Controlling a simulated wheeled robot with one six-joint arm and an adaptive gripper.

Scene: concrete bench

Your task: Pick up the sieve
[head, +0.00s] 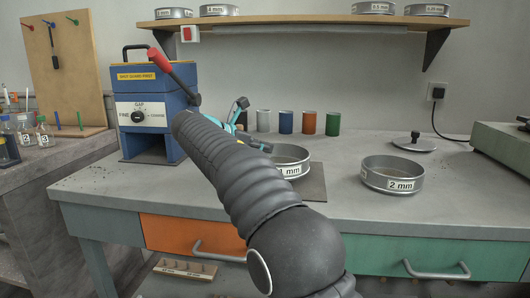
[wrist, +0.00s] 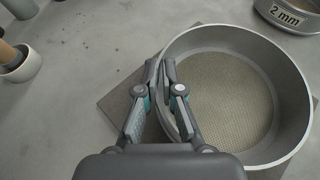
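The round metal sieve labelled 1 mm (head: 291,170) is at the dark square mat (head: 313,186) on the bench, partly hidden by my arm in the head view. In the wrist view its wide rim (wrist: 303,98) and mesh fill the right side. My gripper (wrist: 160,68) is at the left part of its wall, one finger outside and one inside, and looks shut on the wall. I cannot tell whether the sieve is lifted. A second sieve labelled 2 mm (head: 392,176) stands to its right on the bench.
A blue grinder (head: 150,100) stands at the left. Several coloured cups (head: 309,122) line the back. A grey lid (head: 414,143) lies behind the 2 mm sieve. A shelf (head: 300,27) with more sieves hangs above. The bench's front right is clear.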

